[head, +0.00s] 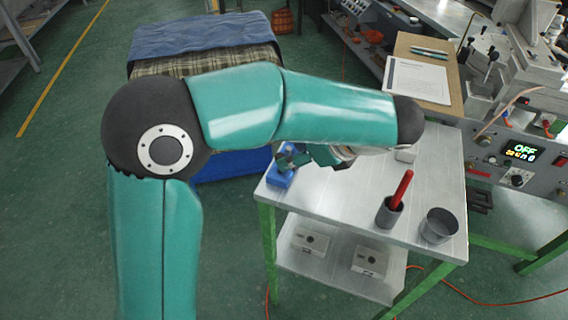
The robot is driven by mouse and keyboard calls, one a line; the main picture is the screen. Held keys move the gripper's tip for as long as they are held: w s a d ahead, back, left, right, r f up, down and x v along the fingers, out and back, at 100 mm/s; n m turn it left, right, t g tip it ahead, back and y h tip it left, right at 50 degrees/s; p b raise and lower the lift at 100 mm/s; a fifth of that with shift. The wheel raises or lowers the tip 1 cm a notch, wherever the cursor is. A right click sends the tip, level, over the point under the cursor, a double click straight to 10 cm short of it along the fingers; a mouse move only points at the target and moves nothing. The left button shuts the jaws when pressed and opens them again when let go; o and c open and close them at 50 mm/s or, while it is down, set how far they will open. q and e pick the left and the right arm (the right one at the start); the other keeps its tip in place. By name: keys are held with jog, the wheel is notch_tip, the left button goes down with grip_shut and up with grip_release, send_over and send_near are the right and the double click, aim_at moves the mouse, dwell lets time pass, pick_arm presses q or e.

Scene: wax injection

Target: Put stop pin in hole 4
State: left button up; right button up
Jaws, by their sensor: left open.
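My left gripper (288,158) is open at the left end of the metal table (335,205). Its fingers are around or just above a small blue block (279,179), and I cannot tell if they touch it. My arm and fingers cover part of the block. I cannot make out a stop pin or a numbered hole. My right gripper is out of the picture.
A grey cup (389,214) holding a red-handled tool (402,188) and an empty-looking grey cup (438,226) stand at the table's front right. A clipboard (420,82) lies behind. The table's middle is clear.

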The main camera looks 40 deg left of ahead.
aim_at(280, 155)
pick_arm(q)
jog(key=x, duration=0.5)
jog(key=shift+a+r, duration=0.1)
jog(key=shift+a, duration=0.05)
grip_shut()
